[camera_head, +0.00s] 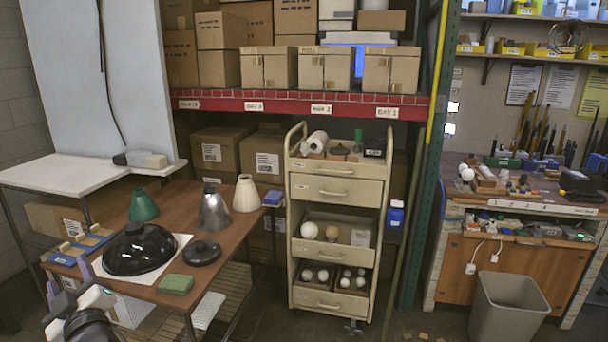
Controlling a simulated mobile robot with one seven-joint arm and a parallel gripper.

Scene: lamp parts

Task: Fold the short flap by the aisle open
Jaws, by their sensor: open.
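I cannot make out a short flap standing apart on any box, nor tell which box it belongs to. Three cardboard boxes stand in a row on the red shelf beam: a left one (268,69), a middle one (325,69) and a right one (390,72). They look closed from here. More cardboard boxes (215,152) sit on the level below, partly in shadow. My gripper (68,279) is at the lower left, by the near left corner of the brown table. Its purple fingers are apart, with nothing seen between them. It is far from the shelf boxes.
The brown table (218,238) holds a black dome shade (139,249), smaller shades and a green sponge (176,284). A beige drawer cart (338,188) stands in front of the rack. A grey bin (508,308) stands at the right workbench. Floor shows between cart and bin.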

